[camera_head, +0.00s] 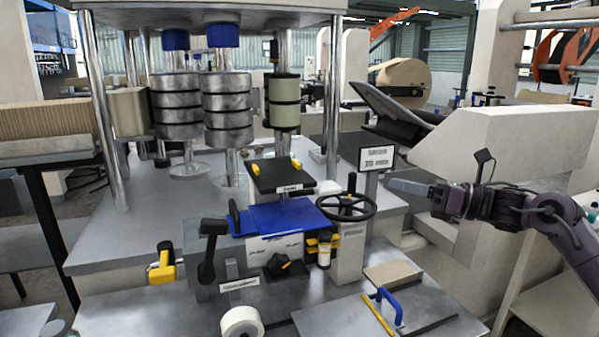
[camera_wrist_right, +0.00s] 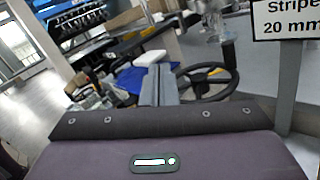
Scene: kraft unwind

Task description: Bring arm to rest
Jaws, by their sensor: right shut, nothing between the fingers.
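My right gripper (camera_head: 393,186) comes in from the right with my dark purple-grey arm. Its light grey fingers are closed together, hold nothing and point left. They are level with the black handwheel (camera_head: 345,208) and a little to its right in the picture. A small sign on a post (camera_head: 376,159) stands left of the fingertips. In the right wrist view the shut fingers (camera_wrist_right: 159,85) point towards the machine, with the handwheel (camera_wrist_right: 218,93) beside them and a sign reading "Stripe 20 mm" (camera_wrist_right: 290,20) at upper right. My left gripper is not in view.
The machine bench carries a blue block (camera_head: 280,217), a yellow clamp (camera_head: 162,265), a white roll (camera_head: 241,322) and a blue-handled tool (camera_head: 389,306). Steel columns and stacked rollers (camera_head: 227,108) stand behind. A large pale housing (camera_head: 510,140) lies behind my right arm.

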